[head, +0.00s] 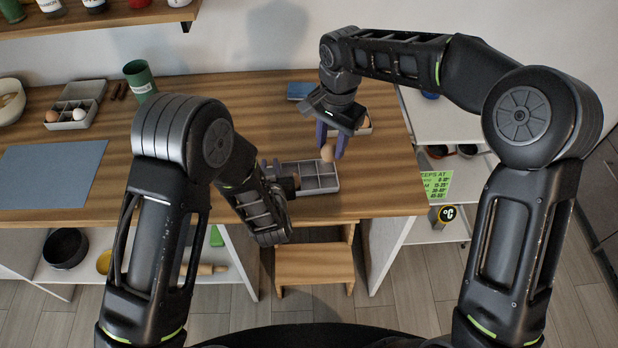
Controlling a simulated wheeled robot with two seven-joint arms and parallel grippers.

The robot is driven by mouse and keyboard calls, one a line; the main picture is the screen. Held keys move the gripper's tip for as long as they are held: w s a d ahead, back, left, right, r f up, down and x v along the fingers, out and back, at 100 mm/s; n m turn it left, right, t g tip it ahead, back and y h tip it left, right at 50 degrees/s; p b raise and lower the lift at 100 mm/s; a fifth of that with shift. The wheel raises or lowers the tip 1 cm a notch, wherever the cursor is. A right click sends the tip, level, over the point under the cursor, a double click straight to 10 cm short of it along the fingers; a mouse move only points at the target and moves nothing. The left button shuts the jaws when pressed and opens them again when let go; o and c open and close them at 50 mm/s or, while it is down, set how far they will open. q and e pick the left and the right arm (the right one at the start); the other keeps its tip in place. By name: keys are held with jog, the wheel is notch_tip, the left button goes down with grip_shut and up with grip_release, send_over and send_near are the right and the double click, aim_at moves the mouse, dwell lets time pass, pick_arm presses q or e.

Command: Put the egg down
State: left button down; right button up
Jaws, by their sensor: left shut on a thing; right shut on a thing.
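A brown egg (328,153) is between the purple fingers of my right gripper (330,143), which is shut on it. The egg is over the back right part of a grey divided tray (318,180); I cannot tell whether it touches the tray. My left gripper (278,173) is at the tray's left end and appears shut on that end; its arm hides much of the contact. A small brownish shape (297,181), perhaps another egg, shows beside the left fingers. The tray's right compartments look empty.
Another grey tray (70,125) with a brown and a white egg stands at the left, near a green cup (139,80) and a blue mat (52,175). A blue item (300,90) lies behind. A wooden stool (315,265) stands below the wooden counter's front edge (380,208).

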aim_at(330, 161)
jog(key=shift+f, duration=3.15)
jog(key=shift+c, duration=0.2)
jog(key=shift+f, duration=1.85)
jog(key=shift+f, duration=0.1)
jog(key=o, duration=0.9)
jog(key=shift+o, duration=0.2)
